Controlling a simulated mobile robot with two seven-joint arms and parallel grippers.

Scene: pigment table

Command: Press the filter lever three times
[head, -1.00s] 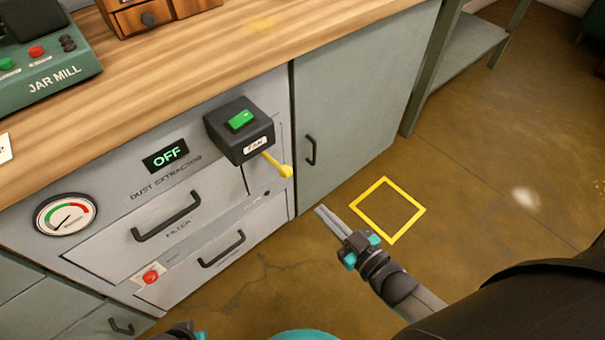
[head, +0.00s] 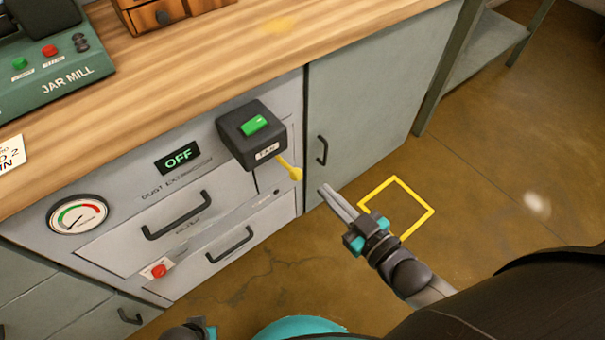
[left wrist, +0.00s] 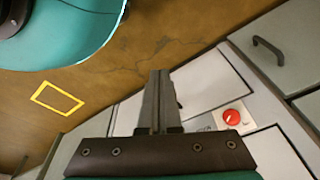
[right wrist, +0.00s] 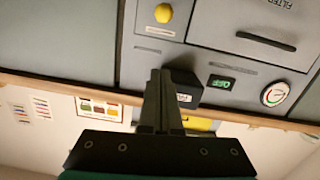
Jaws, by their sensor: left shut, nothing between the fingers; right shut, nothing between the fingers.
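The filter lever is a yellow lever (head: 293,170) with a round knob. It sticks out at the lower right of the black fan box (head: 250,137) on the dust extractor front. Its yellow knob also shows in the right wrist view (right wrist: 163,13). My right gripper (head: 324,189) is shut and empty. Its tips are to the right of and slightly below the knob in the head view, apart from it. My left gripper (left wrist: 158,75) is shut and empty in its wrist view, low before the drawers. In the head view only a part of the left arm shows at the bottom edge.
A grey cupboard door (head: 370,100) is to the right. A yellow square (head: 397,208) marks the open floor.

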